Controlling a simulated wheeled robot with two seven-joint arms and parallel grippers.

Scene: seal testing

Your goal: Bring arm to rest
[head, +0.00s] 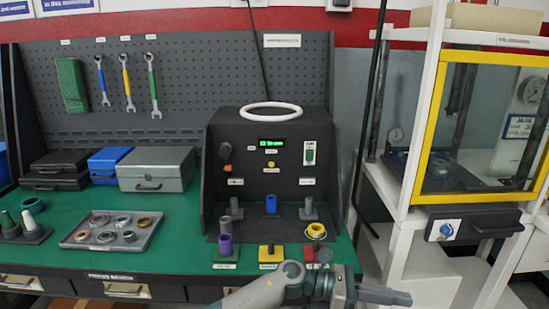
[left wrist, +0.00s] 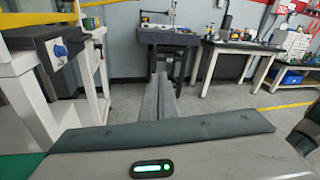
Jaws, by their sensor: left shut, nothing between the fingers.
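My left gripper (head: 398,297) is at the bottom of the head view, right of centre, just in front of the bench's front edge. Its fingers point right and are shut and empty. They also show shut in the left wrist view (left wrist: 160,90), pointing away over open floor. My left forearm runs along the bottom of the head view. My right arm and gripper are not in the head view.
The black test unit (head: 225,125) stands on the green bench (head: 150,255). A grey tray (head: 75,243) of rings lies left of it. A white rack (head: 405,185) with a yellow-framed enclosure (head: 412,130) stands right. Workbenches (left wrist: 225,50) stand farther off across the floor.

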